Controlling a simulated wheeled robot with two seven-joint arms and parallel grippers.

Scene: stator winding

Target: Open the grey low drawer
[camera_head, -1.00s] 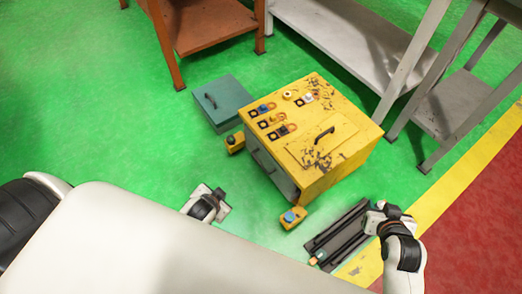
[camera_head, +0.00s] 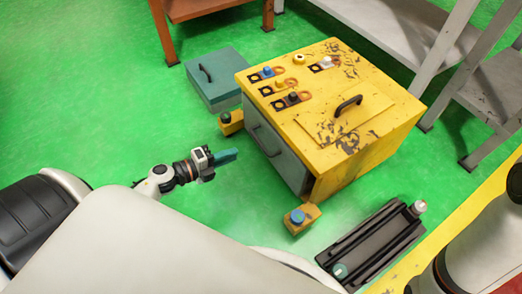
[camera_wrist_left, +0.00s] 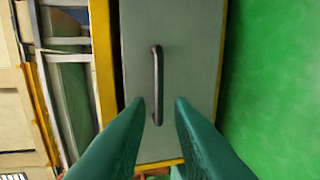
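The grey low drawer (camera_head: 277,158) is the grey front on the left side of the yellow cabinet (camera_head: 330,110); it looks shut. Its dark bar handle (camera_head: 266,142) also shows in the left wrist view (camera_wrist_left: 157,85), running upright in that picture. My left gripper (camera_head: 226,156) is left of the drawer front, with a gap to it. In the left wrist view its two teal fingers (camera_wrist_left: 160,104) are apart, with the handle's lower part in line between the tips. It holds nothing. My right arm is at the right edge of the head view; its gripper does not show.
Small yellow button boxes stand on the floor beside the cabinet, one with a dark button (camera_head: 230,123) and one with a blue button (camera_head: 301,219). A teal box (camera_head: 213,82) is behind. A black rail-like object (camera_head: 372,245) lies at the front right. Green floor is free at left.

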